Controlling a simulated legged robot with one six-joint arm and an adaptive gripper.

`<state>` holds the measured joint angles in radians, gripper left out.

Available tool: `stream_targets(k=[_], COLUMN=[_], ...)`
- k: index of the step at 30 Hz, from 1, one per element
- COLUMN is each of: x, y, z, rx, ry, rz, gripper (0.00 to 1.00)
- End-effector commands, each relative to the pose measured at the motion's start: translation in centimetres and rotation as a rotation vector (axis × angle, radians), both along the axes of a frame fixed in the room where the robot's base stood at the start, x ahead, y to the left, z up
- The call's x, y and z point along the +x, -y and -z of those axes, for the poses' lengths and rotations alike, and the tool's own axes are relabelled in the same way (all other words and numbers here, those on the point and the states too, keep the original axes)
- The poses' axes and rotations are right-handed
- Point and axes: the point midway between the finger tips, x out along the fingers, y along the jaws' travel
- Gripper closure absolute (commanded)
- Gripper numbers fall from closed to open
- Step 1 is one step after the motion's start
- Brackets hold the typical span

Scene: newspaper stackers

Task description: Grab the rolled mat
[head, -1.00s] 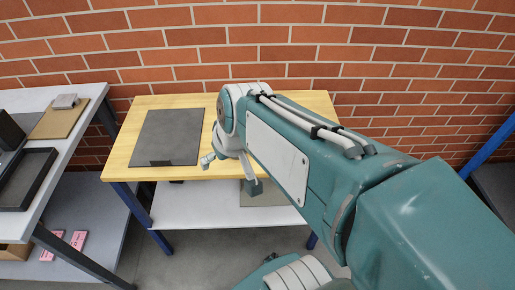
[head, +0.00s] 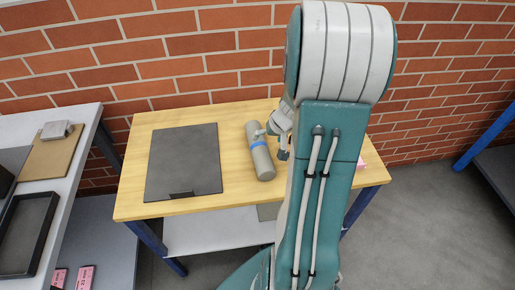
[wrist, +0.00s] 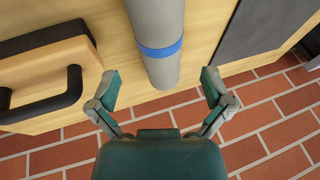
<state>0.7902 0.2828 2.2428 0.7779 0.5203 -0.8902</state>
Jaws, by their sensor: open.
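The rolled mat (head: 259,160) is a grey cylinder with a blue band, lying on the yellow wooden table (head: 140,205) in the head view. In the wrist view the mat (wrist: 156,18) runs from the top edge down to the middle, its end toward the brick wall. My gripper (wrist: 160,86) is open, its two fingers on either side of that end with gaps at both sides. In the head view my gripper (head: 276,133) is just right of the mat, partly hidden by my arm. I cannot tell its height above the mat.
A dark flat board (head: 184,160) lies on the table left of the mat. A wooden item with a black handle (wrist: 45,108) is beside the mat in the wrist view. A brick wall (head: 200,50) stands behind. A grey-topped table (head: 75,170) stands at the left.

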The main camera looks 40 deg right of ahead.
Motion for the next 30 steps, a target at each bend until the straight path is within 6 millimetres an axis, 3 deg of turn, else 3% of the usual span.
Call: stream_targets(k=[18,27,29,30], x=[2.8,3.1,3.0,3.0], y=[-0.9,-0.9,-0.9,-0.9], z=[6.6,7.0,7.0,7.0], rx=[0.002,-0.001,-0.001,-0.001], ry=[-0.002,0.0,0.0,0.0], rz=[-0.002,-0.002,-0.002,-0.002], gripper=[0.0,0.0,0.22,0.4])
